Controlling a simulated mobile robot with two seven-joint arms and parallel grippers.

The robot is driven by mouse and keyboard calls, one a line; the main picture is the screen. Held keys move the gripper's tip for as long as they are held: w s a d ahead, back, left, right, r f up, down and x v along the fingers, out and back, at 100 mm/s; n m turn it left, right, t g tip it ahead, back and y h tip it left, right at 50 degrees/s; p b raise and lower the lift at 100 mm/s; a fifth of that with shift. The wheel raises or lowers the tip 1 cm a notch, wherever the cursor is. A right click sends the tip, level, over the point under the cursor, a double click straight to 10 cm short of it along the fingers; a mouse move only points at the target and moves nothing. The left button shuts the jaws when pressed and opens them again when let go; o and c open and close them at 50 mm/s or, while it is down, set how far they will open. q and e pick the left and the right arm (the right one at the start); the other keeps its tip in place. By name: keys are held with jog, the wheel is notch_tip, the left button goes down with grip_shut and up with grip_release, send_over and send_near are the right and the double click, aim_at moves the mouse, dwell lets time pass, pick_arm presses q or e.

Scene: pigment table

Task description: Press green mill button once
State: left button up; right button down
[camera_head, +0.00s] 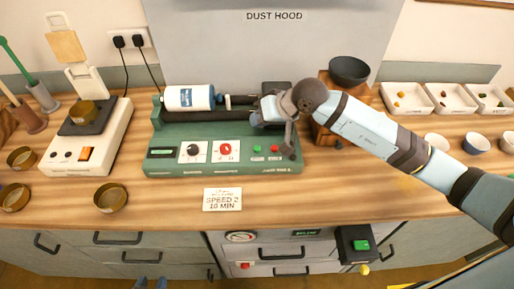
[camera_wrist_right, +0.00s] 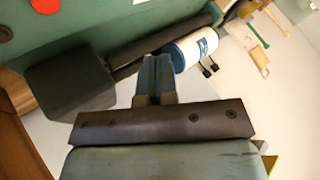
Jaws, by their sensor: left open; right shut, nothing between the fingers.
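The green mill (camera_head: 165,168) stands mid-counter with a white jar (camera_head: 188,98) lying on its rollers. On its front panel are a green button (camera_head: 257,149) and, right of it, a red button (camera_head: 274,148). My right gripper (camera_head: 256,118) is over the right part of the mill, above and behind the green button, apart from it. In the right wrist view its fingers (camera_wrist_right: 155,75) are shut and empty, with the jar (camera_wrist_right: 190,48) beyond them; the green button is not visible there.
A card (camera_head: 222,199) reading "SPEED 2 10 MIN" lies in front of the mill. A scale (camera_head: 88,146) and small bowls (camera_head: 110,198) are at left. A dark bowl (camera_head: 349,70) on a wooden stand, white trays (camera_head: 407,98) and cups are at right. The front counter strip is mostly clear.

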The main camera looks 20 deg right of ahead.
aim_at(259, 147)
notch_tip(259, 147, down, 6)
jog(key=b, duration=0.3)
jog(key=shift+f, duration=0.2)
jog(key=shift+f+b, duration=0.25)
jog(key=shift+b, duration=0.25)
dwell(1.3)
jog(key=shift+f+b, duration=0.35)
jog(key=shift+b, duration=0.4)
